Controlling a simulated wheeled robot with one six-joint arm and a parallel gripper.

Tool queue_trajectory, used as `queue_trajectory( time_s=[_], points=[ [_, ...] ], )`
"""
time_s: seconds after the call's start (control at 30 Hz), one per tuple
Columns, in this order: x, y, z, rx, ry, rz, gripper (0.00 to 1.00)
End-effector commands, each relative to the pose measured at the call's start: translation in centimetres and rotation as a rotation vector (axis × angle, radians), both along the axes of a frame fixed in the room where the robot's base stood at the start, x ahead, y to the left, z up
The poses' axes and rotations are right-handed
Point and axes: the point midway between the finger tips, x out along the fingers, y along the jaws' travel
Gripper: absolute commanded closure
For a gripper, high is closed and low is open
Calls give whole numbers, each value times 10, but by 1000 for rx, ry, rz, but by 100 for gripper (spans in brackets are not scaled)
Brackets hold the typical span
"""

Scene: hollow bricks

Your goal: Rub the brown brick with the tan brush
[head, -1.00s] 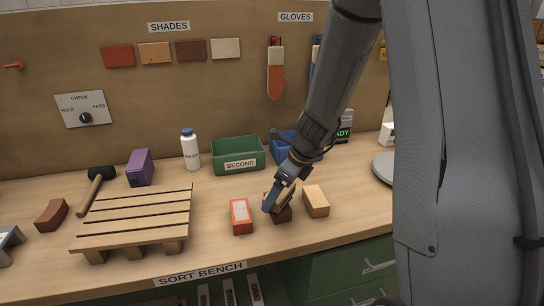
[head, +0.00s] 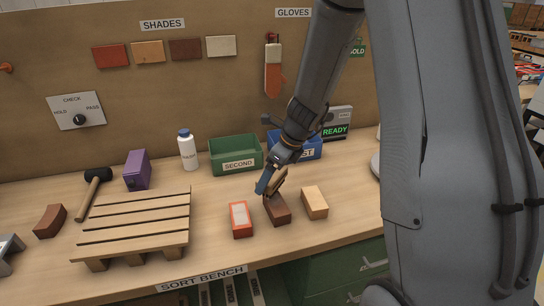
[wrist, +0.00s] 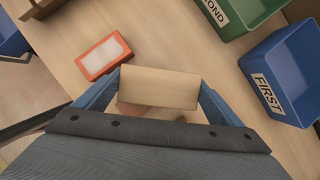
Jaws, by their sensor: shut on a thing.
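The brown brick (head: 278,212) lies on the bench between an orange brick with a pale top (head: 240,218) and a tan brick (head: 314,203). My gripper (head: 272,182) is shut on the tan brush (head: 280,181), over the far end of the brown brick. I cannot tell whether the brush touches the brick. In the wrist view the brush (wrist: 160,88) spans between the two blue fingers and hides most of what is beneath it.
Behind stand a green SECOND bin (head: 236,154), a blue FIRST bin (wrist: 287,78) and a display reading READY (head: 336,122). A slatted wooden pallet (head: 135,225), a mallet (head: 94,185), a purple block (head: 137,170) and a white bottle (head: 187,150) are to the left.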

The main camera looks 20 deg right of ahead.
Motion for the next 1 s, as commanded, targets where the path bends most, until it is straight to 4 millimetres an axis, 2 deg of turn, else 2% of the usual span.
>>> queue_trajectory(
  time_s=[0.03,0.53,1.0],
  points=[
    [-1,0,8,0,0,0,39],
    [-1,1,45,1,-1,0,39],
    [0,1,49,0,-1,1,39]
  ],
)
